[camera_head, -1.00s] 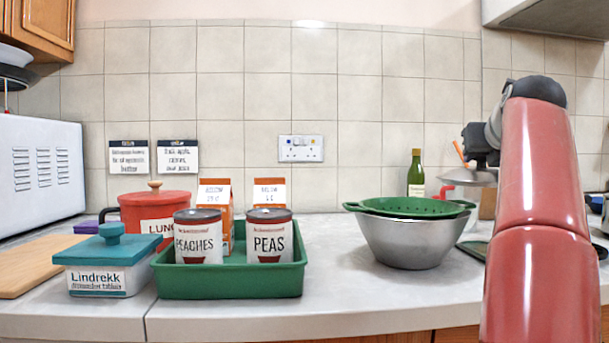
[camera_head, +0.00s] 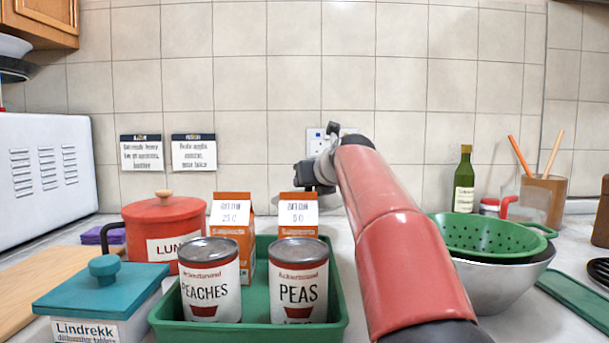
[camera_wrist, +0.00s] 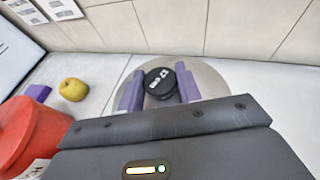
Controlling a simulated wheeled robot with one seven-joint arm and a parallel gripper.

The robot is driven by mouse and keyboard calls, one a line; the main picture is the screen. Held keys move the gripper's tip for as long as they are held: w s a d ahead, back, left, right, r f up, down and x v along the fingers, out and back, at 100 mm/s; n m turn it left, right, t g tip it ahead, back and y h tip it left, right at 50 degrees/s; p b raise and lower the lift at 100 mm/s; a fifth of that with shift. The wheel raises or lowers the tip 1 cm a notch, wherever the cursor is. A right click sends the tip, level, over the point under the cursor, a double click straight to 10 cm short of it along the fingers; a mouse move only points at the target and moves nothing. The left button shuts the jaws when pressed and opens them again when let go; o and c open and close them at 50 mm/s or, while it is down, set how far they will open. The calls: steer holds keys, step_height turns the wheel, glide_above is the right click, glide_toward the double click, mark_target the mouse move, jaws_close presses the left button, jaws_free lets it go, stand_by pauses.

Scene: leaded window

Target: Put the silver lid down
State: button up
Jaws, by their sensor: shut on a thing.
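The silver lid (camera_wrist: 212,82) is a grey disc with a round black knob (camera_wrist: 158,84), seen in the wrist view over the pale worktop near the tiled wall. My gripper (camera_wrist: 160,90) has its two purple fingers on either side of the knob, shut on it. I cannot tell whether the lid touches the worktop.
A yellow fruit (camera_wrist: 74,91) and a red pot (camera_wrist: 30,135) are to the left in the wrist view. A green tray (camera_head: 255,290) with cans and cartons (camera_head: 298,215) stands in front. A green colander (camera_head: 485,235) in a steel bowl (camera_head: 500,285) is at right.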

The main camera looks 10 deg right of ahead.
steer(key=shift+w+a+f, duration=0.25)
steer(key=shift+a+f, duration=0.05)
steer(key=shift+a, duration=0.3)
steer(key=shift+f, duration=3.2)
steer(key=shift+f+b, duration=0.4)
steer(key=shift+f, duration=0.2)
steer(key=o, duration=1.3)
steer(key=shift+c, duration=0.2)
